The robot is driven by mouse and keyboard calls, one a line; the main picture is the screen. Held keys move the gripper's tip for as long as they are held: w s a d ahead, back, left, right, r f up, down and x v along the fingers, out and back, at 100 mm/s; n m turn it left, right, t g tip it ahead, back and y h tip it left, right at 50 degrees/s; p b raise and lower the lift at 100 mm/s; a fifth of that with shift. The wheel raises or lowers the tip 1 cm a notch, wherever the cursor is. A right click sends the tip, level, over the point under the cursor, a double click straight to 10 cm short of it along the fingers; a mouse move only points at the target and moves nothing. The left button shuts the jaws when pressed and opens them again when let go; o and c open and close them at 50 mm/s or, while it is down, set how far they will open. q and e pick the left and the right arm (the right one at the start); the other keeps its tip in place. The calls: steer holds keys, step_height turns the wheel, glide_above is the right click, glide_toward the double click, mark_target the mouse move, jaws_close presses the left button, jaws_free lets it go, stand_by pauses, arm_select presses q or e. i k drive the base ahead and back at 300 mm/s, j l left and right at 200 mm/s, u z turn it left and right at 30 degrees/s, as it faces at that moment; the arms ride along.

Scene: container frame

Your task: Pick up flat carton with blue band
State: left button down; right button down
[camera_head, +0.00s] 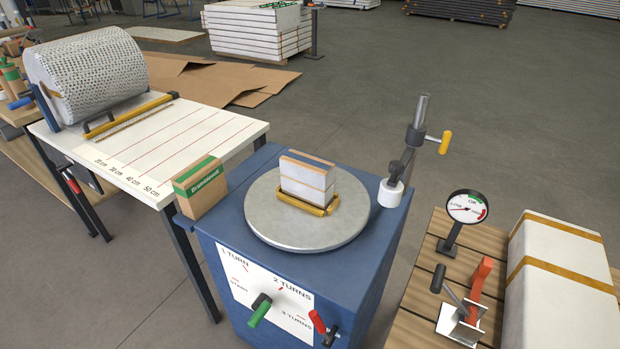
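A small block (308,184) stands on the round grey turntable. It looks like white-faced cartons with tan edges, and a blue-grey strip runs along its upper face; I cannot clearly tell whether this is the flat carton with the blue band. A yellow holder (316,210) sits around the block's foot. Neither of my grippers is in view.
The turntable (275,232) tops a blue cabinet (225,233) with a green-handled dial (260,309). A green-and-brown box (201,188) stands at its left corner. A jointed post (403,160) rises at right. A cutting table (233,127) with a roll (88,72) adjoins left. A gauge (467,207) and strapped white box (545,312) stand right.

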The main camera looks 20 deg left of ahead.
mark_target(308, 180)
steer(key=j+z, duration=0.35)
steer(key=j, duration=0.35)
steer(key=j+z, duration=0.35)
steer(key=j, duration=0.35)
